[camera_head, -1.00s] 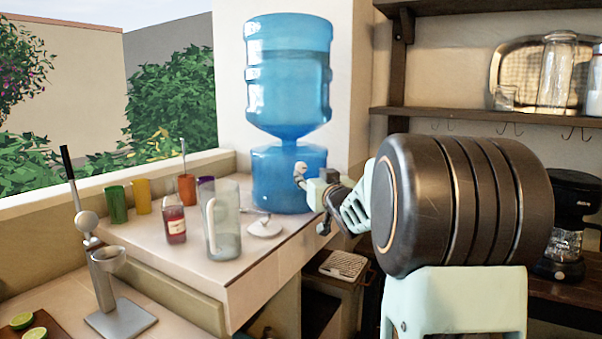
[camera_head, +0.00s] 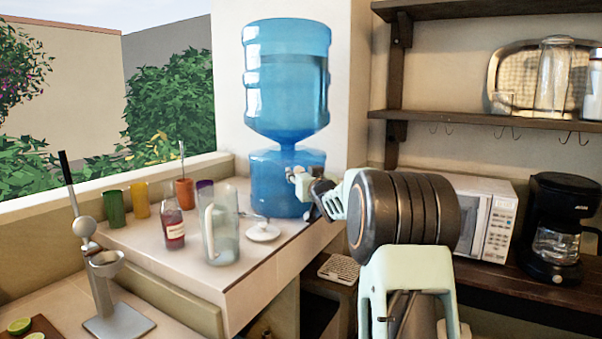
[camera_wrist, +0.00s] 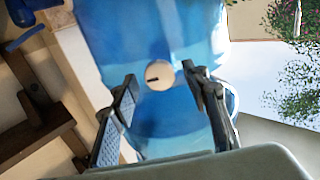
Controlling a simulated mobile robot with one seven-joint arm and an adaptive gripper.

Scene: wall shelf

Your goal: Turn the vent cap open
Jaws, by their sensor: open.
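The vent cap looks like a round cream disc with a dark slot (camera_wrist: 160,75) on the face of a blue water dispenser (camera_wrist: 145,30). In the wrist view the cap lies between the two fingers of my open gripper (camera_wrist: 158,71). I cannot tell whether the fingers reach around it. In the head view the blue dispenser base (camera_head: 275,195) stands on the counter under a large bottle (camera_head: 286,80). My gripper (camera_head: 294,175) is at the base's right side there and covers the cap.
On the white counter (camera_head: 265,265) stand a glass pitcher (camera_head: 222,240), a red bottle (camera_head: 174,225), a small white dish (camera_head: 262,232) and several coloured cups. A microwave (camera_head: 485,215) and a coffee maker (camera_head: 560,225) stand at the right below the shelf (camera_head: 480,118).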

